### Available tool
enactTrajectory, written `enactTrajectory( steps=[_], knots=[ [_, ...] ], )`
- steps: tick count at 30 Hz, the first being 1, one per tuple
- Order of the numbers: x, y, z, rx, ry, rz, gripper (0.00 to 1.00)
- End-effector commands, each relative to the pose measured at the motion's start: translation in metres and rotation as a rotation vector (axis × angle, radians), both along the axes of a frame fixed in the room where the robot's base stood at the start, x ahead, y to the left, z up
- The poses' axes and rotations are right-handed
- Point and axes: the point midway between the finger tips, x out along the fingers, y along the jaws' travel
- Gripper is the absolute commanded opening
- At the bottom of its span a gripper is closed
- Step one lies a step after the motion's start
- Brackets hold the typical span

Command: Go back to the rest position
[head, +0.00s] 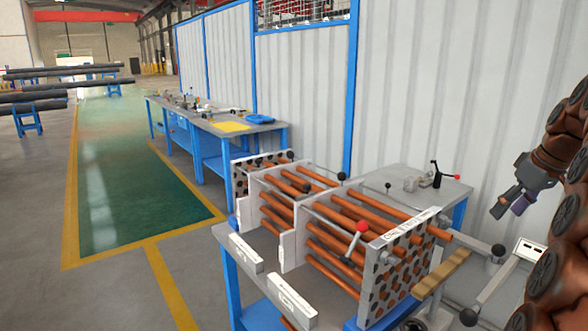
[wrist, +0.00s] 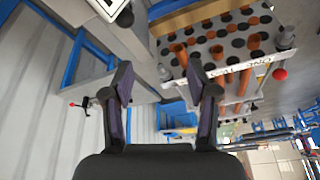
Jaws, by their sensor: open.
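My gripper (head: 518,200) is at the right side of the head view, in the air near the white corrugated wall and to the right of the tube-bundle assembly. In the wrist view my gripper (wrist: 164,92) shows two dark fingers spread apart with nothing between them. The flanged shell assembly (head: 345,225) has grey plates with copper-coloured tubes running through them and stands on a workbench. Its perforated end plate (wrist: 225,45) shows in the upper right of the wrist view, apart from the fingers.
A red-knobbed lever fixture (head: 440,178) stands on the bench behind the assembly. A wooden strip (head: 440,274) lies in front of the end plate. A second blue-legged bench (head: 215,125) stands farther back. The green floor lane (head: 120,170) at left is clear.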

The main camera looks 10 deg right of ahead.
Motion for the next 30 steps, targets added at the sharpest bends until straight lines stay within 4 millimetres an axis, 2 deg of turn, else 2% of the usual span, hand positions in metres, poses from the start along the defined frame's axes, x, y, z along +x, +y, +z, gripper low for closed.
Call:
enactTrajectory(
  steps=[1,3,8,14,23,30],
  knots=[
    [0.003,0.02,0.002,0.013,0.013,0.011,0.58],
    [0.007,0.042,0.001,0.028,0.031,0.016,0.58],
    [0.009,0.094,-0.005,0.056,0.073,0.025,0.58],
    [0.001,0.155,-0.015,0.08,0.134,0.032,0.58],
    [-0.031,0.239,-0.035,0.086,0.227,0.031,0.58],
    [-0.072,0.293,-0.058,0.073,0.306,0.022,0.58]
  ],
)
